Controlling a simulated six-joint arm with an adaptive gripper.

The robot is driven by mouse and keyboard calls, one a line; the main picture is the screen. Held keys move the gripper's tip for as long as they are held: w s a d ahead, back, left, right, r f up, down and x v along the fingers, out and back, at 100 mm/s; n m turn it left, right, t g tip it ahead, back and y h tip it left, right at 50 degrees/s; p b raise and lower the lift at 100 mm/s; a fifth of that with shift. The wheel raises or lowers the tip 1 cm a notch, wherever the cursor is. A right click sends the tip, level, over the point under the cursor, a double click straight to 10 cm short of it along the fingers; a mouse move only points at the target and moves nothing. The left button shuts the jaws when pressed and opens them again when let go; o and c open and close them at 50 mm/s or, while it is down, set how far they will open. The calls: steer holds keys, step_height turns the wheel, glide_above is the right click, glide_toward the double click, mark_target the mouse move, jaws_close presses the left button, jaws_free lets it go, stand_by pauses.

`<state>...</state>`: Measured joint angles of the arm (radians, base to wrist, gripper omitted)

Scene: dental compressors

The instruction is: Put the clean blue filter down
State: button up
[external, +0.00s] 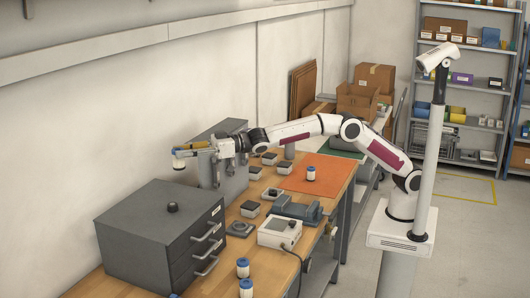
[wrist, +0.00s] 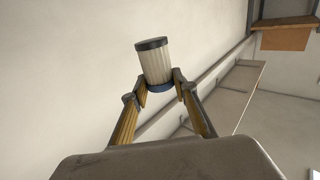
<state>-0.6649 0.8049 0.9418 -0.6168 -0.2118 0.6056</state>
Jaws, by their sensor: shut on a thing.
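My gripper (external: 190,149) is shut on a filter (external: 179,161) with a white body and a blue end. It is held in the air near the wall, in the picture above the grey drawer cabinet. In the wrist view, my gripper's fingers (wrist: 160,84) press on both sides of the filter's blue end, and its pale pleated body (wrist: 156,64) reaches away to a dark cap. A similar blue-and-white filter (external: 311,174) stands upright on the orange mat (external: 328,171). I cannot tell from the frames which filter is clean.
The grey drawer cabinet (external: 145,232) has a dark knob on top. A tall grey box (external: 207,176) stands behind my gripper. A vise (external: 297,210), a white meter (external: 279,233), small trays and more filters (external: 243,267) crowd the wooden bench. The orange mat has bare room.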

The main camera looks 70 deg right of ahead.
steer(key=shift+f, duration=1.45)
glide_above(187, 202)
steer(key=shift+f, duration=2.55)
steer(key=shift+f, duration=2.45)
steer(key=shift+f, duration=0.15)
steer(key=o, duration=1)
steer(key=shift+o, duration=0.5)
